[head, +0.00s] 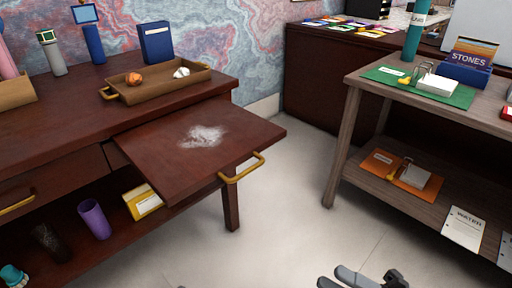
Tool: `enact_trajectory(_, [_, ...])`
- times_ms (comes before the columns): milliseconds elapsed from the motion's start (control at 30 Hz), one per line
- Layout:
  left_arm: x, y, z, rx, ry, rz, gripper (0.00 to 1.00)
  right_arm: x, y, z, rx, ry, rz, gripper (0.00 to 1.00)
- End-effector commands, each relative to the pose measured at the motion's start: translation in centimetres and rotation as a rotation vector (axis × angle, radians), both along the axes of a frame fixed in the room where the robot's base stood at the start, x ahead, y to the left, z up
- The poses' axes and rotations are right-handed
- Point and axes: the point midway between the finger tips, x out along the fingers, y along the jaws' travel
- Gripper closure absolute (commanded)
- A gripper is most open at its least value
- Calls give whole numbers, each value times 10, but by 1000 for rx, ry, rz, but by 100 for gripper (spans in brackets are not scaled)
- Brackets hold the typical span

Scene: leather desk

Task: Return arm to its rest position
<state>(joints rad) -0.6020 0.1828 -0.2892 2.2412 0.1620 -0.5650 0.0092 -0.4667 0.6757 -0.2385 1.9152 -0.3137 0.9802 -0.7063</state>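My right gripper (332,276) shows at the bottom edge of the head view, low over the pale floor and partly cut off by the frame. Two grey finger ends show with a gap between them, and nothing shows between them. It is clear of both the desk and the shelf unit.
A pulled-out desk board (205,155) with a gold handle (242,168) and a white powdery patch (203,135) juts out at left. A wooden tray (160,93) stands on the desk behind. A two-level shelf unit (340,150) stands right. Floor (285,220) between is clear.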

Motion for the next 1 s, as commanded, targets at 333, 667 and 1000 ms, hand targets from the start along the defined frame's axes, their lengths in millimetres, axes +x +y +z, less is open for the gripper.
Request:
enact_trajectory(333, [-8,18,72,47,21,49,46,56,-4,38,366,821,-407,68])
enact_trajectory(667, [-17,34,111,93,41,88,46,23,6,13,795,1637,-673,68])
enact_trajectory(1000, [-18,36,109,98,41,92,46,14,10,5,838,1733,-701,68])
